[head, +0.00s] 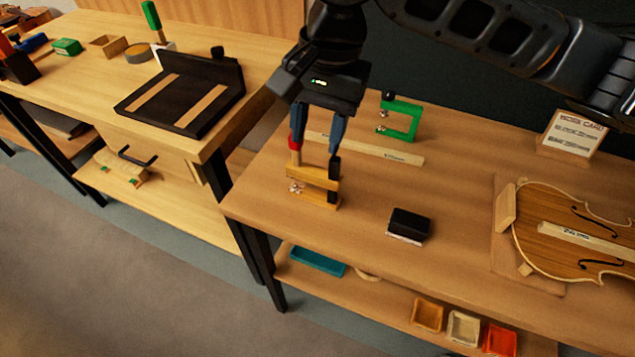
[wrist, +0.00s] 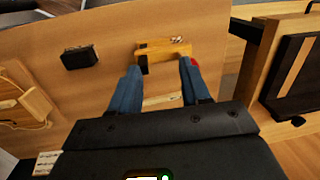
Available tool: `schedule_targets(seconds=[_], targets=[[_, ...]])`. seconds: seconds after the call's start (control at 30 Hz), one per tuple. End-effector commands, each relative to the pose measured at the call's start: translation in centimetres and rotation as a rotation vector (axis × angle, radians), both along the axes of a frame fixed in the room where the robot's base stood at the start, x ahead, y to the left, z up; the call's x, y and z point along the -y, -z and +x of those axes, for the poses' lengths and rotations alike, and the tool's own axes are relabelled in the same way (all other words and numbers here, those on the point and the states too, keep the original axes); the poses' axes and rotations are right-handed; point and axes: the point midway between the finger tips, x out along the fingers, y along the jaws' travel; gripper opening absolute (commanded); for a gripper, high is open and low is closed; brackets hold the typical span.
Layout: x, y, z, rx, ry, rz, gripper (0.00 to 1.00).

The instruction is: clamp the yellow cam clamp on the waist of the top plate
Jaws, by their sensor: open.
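The yellow cam clamp (head: 318,184) stands on the right bench near its left end, with a red tip at its upper left. My gripper (head: 315,152) is above it with its blue fingers pointing down, open, one finger on each side of the clamp's top. In the wrist view the clamp (wrist: 166,48) lies just beyond the open fingertips (wrist: 160,66). I cannot tell whether a finger touches it. The top plate (head: 577,230), a violin-shaped wooden plate with f-holes, lies at the right of the bench; its right part is cut off by the picture edge.
A green clamp (head: 401,118) and a labelled wooden strip (head: 375,149) are behind my gripper. A black block (head: 408,224) sits between the yellow clamp and the plate. A card on a stand (head: 572,136) is at the back right. Another labelled strip (head: 585,241) lies on the plate.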

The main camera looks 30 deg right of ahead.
Motion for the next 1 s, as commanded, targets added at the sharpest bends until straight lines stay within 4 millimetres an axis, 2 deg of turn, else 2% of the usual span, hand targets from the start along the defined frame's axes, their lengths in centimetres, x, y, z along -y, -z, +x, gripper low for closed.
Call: schedule_targets(seconds=[0.03, 0.1, 0.2, 0.53, 0.8, 1.0], targets=[[1.3, 0.1, -0.2, -0.017, 0.022, -0.041, 0.47], [2.5, 0.1, -0.4, -0.037, 0.045, -0.076, 0.47], [3.2, 0.5, -0.6, -0.052, 0.062, -0.102, 0.47], [3.1, 3.7, -0.7, -0.053, 0.062, -0.103, 0.47], [2.7, 7.3, -0.8, -0.052, 0.061, -0.102, 0.47], [2.7, 7.9, -0.8, -0.05, 0.061, -0.1, 0.47]])
